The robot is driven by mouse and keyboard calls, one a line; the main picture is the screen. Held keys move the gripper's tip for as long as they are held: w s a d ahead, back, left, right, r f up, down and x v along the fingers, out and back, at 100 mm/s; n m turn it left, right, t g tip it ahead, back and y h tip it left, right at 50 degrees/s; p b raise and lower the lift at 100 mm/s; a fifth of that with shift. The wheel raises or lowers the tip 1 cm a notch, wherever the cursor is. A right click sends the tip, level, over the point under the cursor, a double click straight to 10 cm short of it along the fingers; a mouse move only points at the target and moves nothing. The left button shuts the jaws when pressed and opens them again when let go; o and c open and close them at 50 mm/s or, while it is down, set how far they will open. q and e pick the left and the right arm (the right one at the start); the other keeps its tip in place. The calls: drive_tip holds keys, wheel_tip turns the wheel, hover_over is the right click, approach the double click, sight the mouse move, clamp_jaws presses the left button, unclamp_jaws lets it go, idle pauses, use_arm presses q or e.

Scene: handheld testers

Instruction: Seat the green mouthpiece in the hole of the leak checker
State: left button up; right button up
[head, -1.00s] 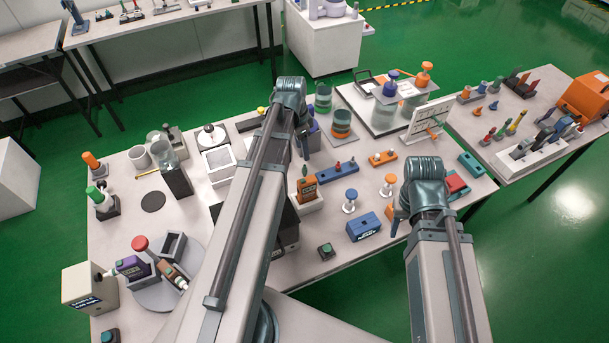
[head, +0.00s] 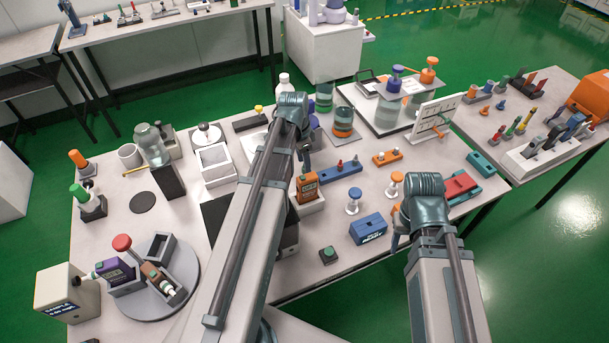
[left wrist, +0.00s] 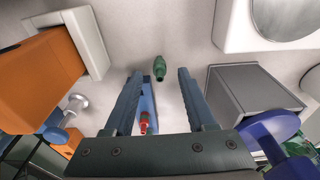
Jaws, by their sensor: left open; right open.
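The green mouthpiece (left wrist: 160,69) stands or lies on the pale table in the left wrist view, just beyond and between my left fingertips. I cannot pick it out in the head view, where my left arm covers part of the table. My left gripper (left wrist: 159,76) is open and empty; in the head view it (head: 304,160) hangs beside the orange tester. A blue box with white lettering (head: 368,229) sits near the front edge and may be the leak checker; its lettering is too small to read. My right gripper (head: 396,240) is open and empty, right of that box.
The orange tester (left wrist: 40,75) in its white holder stands left of my left fingers. A blue strip with a red-topped peg (left wrist: 146,112) lies between them. A grey box (left wrist: 250,90) is close on the right. A round turntable (head: 180,290) holds several testers at front left.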

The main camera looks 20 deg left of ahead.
use_arm(q)
drive_tip(key=shift+w+f+b, duration=0.1)
drive_tip(key=shift+f+b, duration=0.35)
drive_tip(key=shift+f, duration=0.5)
drive_tip(key=shift+r, duration=0.15)
drive_tip(key=shift+c, duration=0.3)
clamp_jaws()
